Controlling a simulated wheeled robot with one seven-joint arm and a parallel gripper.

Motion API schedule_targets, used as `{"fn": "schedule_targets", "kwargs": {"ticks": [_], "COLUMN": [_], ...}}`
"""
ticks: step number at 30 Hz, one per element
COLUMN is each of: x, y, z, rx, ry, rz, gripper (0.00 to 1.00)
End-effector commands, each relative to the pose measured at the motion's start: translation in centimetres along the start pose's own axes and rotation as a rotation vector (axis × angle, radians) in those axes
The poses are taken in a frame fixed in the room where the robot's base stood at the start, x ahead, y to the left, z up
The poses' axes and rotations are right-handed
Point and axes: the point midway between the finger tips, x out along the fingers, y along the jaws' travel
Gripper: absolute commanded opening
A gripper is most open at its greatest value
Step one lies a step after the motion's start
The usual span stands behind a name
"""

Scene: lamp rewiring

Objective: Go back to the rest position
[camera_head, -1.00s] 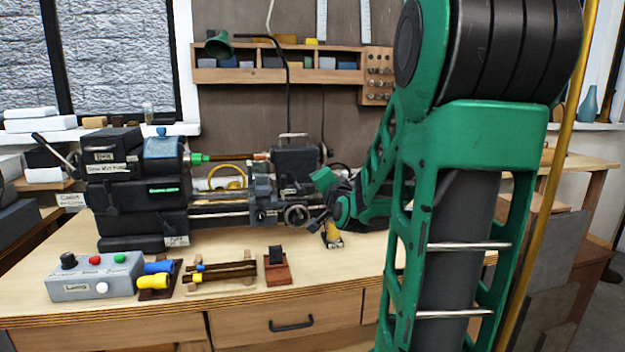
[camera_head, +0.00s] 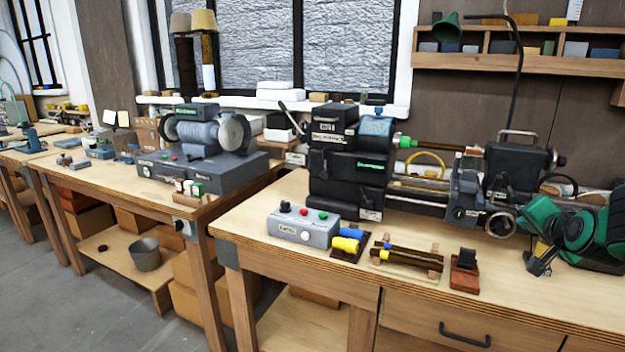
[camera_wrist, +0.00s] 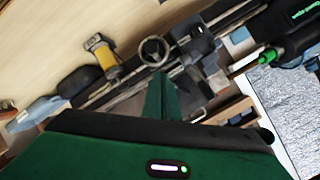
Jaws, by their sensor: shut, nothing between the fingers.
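My gripper (camera_head: 539,264) is at the right of the head view, low over the bench in front of the lathe. The rest of my arm runs out of the right edge of the picture. In the wrist view, my green wrist housing fills the bottom and hides part of the scene.
The lathe (camera_head: 345,165), with its handwheel (camera_head: 501,224), stands close to my gripper. The button box (camera_head: 303,228), yellow and blue spools (camera_head: 346,243) and wooden rack (camera_head: 407,257) lie along the front. Clear bench top (camera_head: 590,290) lies at front right.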

Motion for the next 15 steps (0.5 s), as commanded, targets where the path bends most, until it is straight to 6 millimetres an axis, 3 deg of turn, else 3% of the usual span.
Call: {"fn": "schedule_targets", "kwargs": {"ticks": [8,15], "x": [-5.7,-13.9], "y": [5.3,9.9], "z": [7.9,13.2], "rx": [-0.258,-0.427], "ry": [-0.361,-0.703], "rz": [0.234,0.396], "gripper": [0.00,0.00]}}
